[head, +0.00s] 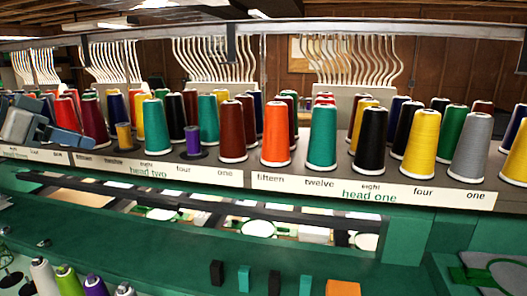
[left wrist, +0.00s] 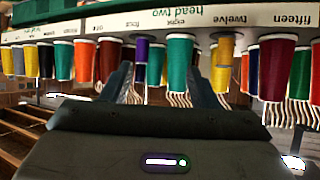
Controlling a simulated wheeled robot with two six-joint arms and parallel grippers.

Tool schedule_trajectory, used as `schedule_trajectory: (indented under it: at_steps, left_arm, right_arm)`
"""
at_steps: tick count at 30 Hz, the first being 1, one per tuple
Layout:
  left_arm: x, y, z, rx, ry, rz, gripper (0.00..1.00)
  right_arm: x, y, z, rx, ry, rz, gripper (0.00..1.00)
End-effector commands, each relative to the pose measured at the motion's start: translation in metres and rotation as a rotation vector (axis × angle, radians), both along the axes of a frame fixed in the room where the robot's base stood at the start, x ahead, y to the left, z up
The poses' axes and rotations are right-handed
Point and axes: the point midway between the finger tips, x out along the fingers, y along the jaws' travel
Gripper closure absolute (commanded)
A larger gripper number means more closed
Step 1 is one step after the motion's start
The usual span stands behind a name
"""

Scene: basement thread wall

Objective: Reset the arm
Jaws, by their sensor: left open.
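My left gripper (head: 80,138) is at the left of the head view, in front of the left thread cones. In the left wrist view it (left wrist: 160,80) is open, with its two fingers apart and nothing held between them. That view is upside down; a teal cone (left wrist: 180,62) and a small purple spool (left wrist: 141,52) appear beyond the fingers, with no visible contact. The small purple spool (head: 192,141) and a small gold spool (head: 123,136) stand upright on the rack in the head view. My right gripper is not in view.
A white label strip (head: 376,190) runs along the rack front, below rows of upright cones, including orange (head: 276,134) and yellow (head: 422,142). Curved white thread guides rise behind. Several cones (head: 68,281) stand lower left. The green surface (head: 150,245) in front is mostly clear.

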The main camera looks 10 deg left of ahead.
Motion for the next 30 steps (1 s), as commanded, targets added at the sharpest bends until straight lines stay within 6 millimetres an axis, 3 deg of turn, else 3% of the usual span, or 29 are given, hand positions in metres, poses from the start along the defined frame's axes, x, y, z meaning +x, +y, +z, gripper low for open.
schedule_trajectory:
  at_steps: [4, 11, 14, 18, 23, 30]
  left_arm:
    - [0.015, -0.008, -0.032, 0.017, 0.029, -0.002, 0.46]
    - [0.04, -0.024, -0.099, 0.054, 0.083, 0.0, 0.46]
    - [0.048, -0.035, -0.142, 0.073, 0.116, 0.001, 0.46]
    - [0.053, -0.056, -0.223, 0.1, 0.177, 0.011, 0.46]
    - [0.038, -0.082, -0.316, 0.127, 0.247, 0.038, 0.46]
    - [-0.021, -0.115, -0.434, 0.156, 0.362, 0.119, 0.46]
  right_arm:
    - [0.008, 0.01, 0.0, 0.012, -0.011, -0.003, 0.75]
    - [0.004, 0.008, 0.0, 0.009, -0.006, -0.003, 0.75]
    - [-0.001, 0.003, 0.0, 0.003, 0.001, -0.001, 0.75]
    - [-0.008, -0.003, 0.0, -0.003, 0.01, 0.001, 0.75]
    - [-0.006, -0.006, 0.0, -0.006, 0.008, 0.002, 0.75]
    - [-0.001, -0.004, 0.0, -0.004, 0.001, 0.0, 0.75]
